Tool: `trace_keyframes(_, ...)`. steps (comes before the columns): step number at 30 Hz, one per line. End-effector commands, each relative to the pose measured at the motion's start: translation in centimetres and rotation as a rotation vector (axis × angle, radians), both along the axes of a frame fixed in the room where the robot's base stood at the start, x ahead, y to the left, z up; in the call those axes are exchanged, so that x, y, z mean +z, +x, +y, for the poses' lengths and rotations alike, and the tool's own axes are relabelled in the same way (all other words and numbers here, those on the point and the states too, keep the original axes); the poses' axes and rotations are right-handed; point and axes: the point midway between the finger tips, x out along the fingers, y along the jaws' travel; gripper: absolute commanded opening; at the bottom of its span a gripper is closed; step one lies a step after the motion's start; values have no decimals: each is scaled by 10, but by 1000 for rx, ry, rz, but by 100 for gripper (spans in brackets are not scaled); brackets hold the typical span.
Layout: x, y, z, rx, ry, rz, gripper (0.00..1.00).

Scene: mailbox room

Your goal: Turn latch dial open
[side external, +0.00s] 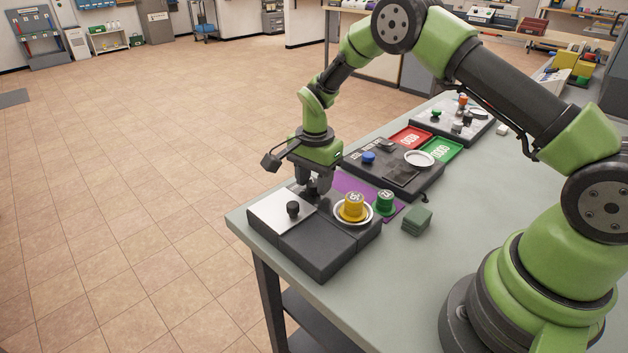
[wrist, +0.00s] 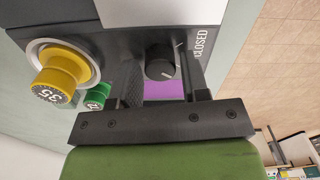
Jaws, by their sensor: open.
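The latch dial (wrist: 161,63) is a dark round knob with a white pointer line, on the dark box (side external: 318,252). My gripper (wrist: 164,76) is open, with one finger on each side of the dial in that view. I cannot tell whether either finger touches it.
A black knob (side external: 292,208) stands on the box's silver plate (side external: 273,211). A yellow weight (side external: 353,206) sits in a pale ring beside a green weight (side external: 385,202). A second dark panel (side external: 405,179) is behind.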

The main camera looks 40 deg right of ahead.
Motion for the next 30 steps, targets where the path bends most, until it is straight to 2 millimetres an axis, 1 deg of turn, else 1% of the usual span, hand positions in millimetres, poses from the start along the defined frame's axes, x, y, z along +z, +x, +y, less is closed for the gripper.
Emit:
trace_keyframes(9, 60, 0, 0, 0, 0, -5, 42)
trace_keyframes(12, 76, -1, 0, -1, 0, -5, 42)
trace_keyframes(15, 88, -1, 0, 0, -1, -3, 42)
trace_keyframes(19, 94, -2, 0, -1, 0, -1, 42)
trace_keyframes(27, 94, -2, 0, 0, 0, -1, 42)
trace_keyframes(29, 97, -2, 0, 6, 1, -6, 42)
trace_keyframes(30, 103, -3, 1, 16, 3, -14, 42)
